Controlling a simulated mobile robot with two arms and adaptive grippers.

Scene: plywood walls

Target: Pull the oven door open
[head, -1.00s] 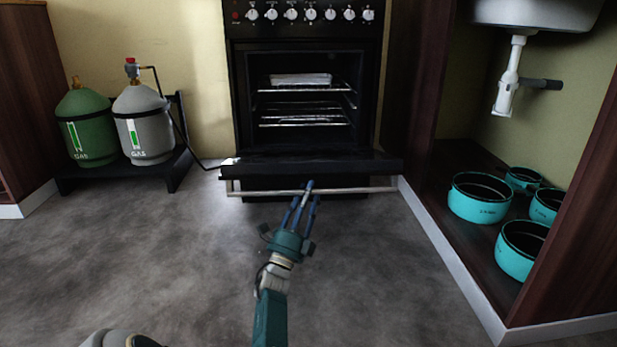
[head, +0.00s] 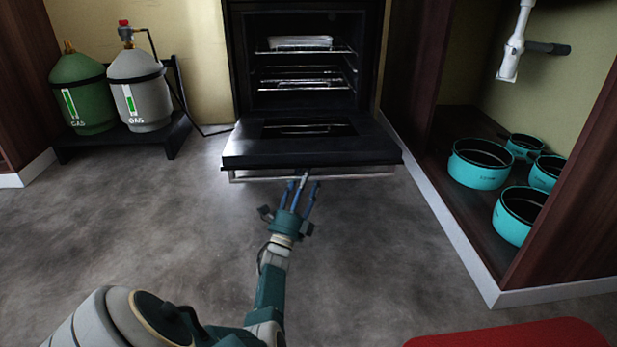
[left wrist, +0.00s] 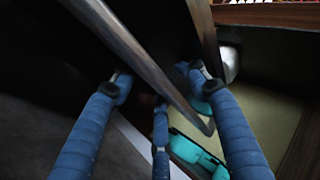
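The black oven (head: 232,60) stands against the wall, its inside showing racks and a tray. Its door (head: 310,153) is folded down at the front, looking about level, with the inner face visible. A metal bar handle (head: 345,177) runs along the door's outer edge. My left gripper (head: 301,181) is at the middle of the handle, its blue fingers spread. In the left wrist view the handle (left wrist: 135,55) runs diagonally between the spread fingers (left wrist: 160,85). I cannot tell whether they touch it. My right gripper is not in view.
Green (head: 83,92) and grey (head: 139,90) gas bottles stand on a dark stand (head: 172,142) at the left. An open cabinet with several turquoise pots (head: 480,165) is at the right. The grey floor (head: 130,220) before the oven is clear.

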